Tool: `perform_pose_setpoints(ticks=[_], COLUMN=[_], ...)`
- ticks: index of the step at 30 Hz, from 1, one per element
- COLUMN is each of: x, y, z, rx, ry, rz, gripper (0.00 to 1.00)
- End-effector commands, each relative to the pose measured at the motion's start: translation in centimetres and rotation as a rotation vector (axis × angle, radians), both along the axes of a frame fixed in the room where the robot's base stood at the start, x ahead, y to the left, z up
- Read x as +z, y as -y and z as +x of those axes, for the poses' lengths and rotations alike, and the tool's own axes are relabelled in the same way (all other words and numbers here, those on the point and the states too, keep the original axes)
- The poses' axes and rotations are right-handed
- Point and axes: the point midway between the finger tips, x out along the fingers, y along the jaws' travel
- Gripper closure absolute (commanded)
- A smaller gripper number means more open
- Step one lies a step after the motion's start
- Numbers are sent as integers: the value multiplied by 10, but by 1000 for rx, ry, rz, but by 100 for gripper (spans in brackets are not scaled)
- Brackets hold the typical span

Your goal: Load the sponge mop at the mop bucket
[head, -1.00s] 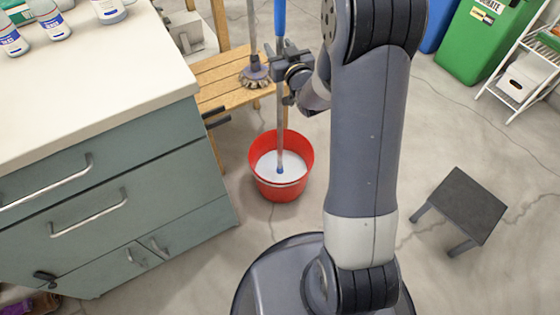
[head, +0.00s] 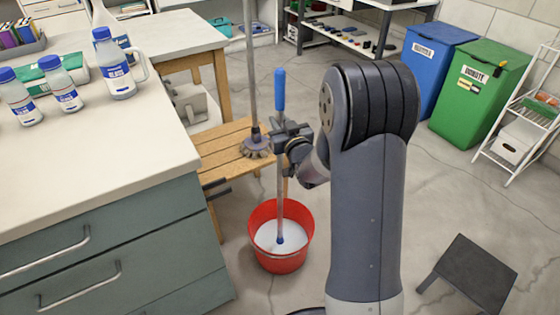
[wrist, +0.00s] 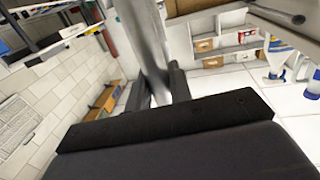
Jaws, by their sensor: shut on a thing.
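The sponge mop (head: 280,95) has a blue grip at the top and a thin grey pole. It stands nearly upright with its blue lower end down in the red mop bucket (head: 266,262). Whitish content fills the bucket around that end, and I cannot make out a sponge head. My gripper (head: 282,142) is shut on the pole just below the blue grip. In the wrist view the grey pole (wrist: 146,40) runs between the dark fingers (wrist: 158,88).
A long-handled round brush (head: 256,146) stands left of my gripper at a wooden bench (head: 220,152). A counter (head: 110,160) with bottles fills the left. A dark stool (head: 475,272) and green bin (head: 480,95) are at right. Floor between bucket and stool is partly hidden by my arm.

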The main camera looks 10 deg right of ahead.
Motion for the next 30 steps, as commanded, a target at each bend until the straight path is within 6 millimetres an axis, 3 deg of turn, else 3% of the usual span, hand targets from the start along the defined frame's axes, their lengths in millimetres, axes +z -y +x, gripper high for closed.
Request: perform_pose_setpoints(ticks=[9, 15, 20, 30], x=[68, 91, 87, 51], y=[0, 0, 0, 2], z=[0, 0, 0, -1], rx=[0, 0, 0, 0], ry=[10, 7, 4, 4], rz=[1, 1, 1, 0], gripper=[100, 100, 100, 100])
